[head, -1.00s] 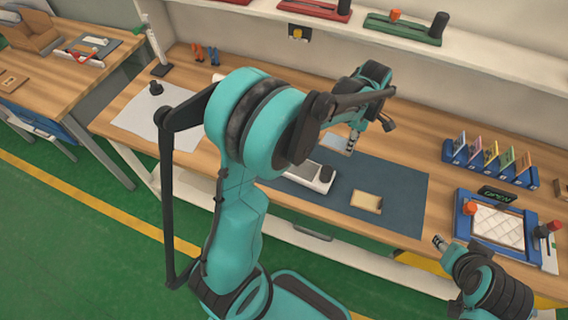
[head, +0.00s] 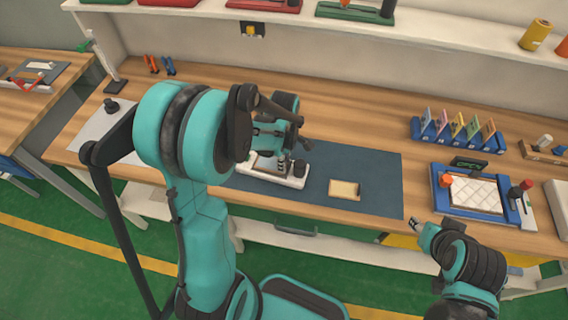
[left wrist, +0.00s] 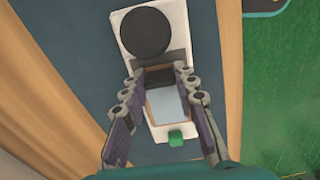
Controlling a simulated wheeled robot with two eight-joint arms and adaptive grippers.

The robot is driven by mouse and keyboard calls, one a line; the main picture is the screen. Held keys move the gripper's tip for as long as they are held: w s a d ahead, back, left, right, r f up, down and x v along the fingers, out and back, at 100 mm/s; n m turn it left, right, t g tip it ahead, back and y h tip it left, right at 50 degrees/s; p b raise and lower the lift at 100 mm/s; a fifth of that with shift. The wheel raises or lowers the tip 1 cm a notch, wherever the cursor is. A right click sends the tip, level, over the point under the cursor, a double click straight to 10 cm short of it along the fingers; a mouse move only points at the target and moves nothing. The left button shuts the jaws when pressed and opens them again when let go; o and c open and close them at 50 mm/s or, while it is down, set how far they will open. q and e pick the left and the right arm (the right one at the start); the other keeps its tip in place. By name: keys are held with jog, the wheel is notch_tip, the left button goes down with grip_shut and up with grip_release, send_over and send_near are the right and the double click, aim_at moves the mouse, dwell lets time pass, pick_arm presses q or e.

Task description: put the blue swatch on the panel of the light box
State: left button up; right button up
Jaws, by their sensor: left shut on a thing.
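The light box (head: 290,181) is a white unit with a black round knob, lying on the dark blue mat. In the left wrist view, the light box (left wrist: 178,20) has its knob at the top and a green tab at the bottom. My left gripper (head: 282,162) is over the box, shut on the pale blue swatch (left wrist: 167,108). The swatch appears between the fingers, over the panel area; I cannot tell whether it touches the panel. The fingers hide part of the box. My right gripper (head: 416,225) is at the bench's front edge, away from the box; its jaws are too small to read.
A tan swatch (head: 345,189) lies on the mat (head: 380,175) right of the box. A blue rack (head: 425,132) of colored cards and a blue tray (head: 438,180) with a quilted white pad stand farther right. A shelf runs along the back.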

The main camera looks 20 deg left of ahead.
pick_arm(q)
jog(key=shift+f, duration=0.45)
jog(key=shift+f, duration=0.15)
jog(key=o, duration=1)
